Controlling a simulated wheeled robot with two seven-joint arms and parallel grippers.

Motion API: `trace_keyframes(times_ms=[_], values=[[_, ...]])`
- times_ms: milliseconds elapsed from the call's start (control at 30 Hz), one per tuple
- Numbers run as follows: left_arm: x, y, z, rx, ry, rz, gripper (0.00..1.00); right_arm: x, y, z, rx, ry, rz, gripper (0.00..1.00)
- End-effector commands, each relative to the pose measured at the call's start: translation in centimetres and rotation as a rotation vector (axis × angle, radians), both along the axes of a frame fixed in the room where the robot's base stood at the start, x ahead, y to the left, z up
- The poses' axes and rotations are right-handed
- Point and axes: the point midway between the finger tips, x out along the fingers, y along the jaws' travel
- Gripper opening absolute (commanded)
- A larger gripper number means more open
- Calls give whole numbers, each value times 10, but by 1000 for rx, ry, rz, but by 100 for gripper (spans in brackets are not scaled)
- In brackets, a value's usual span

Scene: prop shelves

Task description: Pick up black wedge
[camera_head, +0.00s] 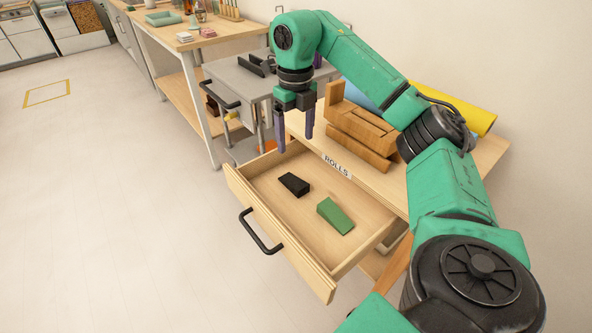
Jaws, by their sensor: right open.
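The black wedge (294,184) lies in the open wooden drawer (262,208), toward its far left part. A green wedge (335,215) lies in the same drawer, nearer to me and to the right, apart from the black one. My right gripper (295,141) is open and empty, with its fingers pointing down. It is above the drawer's far end, higher than the black wedge and not touching it. My left gripper is not in view.
The drawer has a black handle (261,232) on its front. A grey cart (240,80) and a wooden workbench (200,38) stand behind. The floor at left is clear.

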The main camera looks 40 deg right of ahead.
Motion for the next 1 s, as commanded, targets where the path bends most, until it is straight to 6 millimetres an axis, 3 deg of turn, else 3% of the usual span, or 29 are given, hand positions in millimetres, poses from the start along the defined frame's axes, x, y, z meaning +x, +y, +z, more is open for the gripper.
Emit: trace_keyframes(times_ms=[100,300,767,1000], values=[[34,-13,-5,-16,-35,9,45,0,0,-17,0,1,1,85],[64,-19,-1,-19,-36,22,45,-1,0,-64,-2,5,0,85],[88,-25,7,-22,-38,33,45,0,-1,-139,0,2,1,85],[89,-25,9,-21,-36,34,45,0,0,-144,0,-1,1,85]])
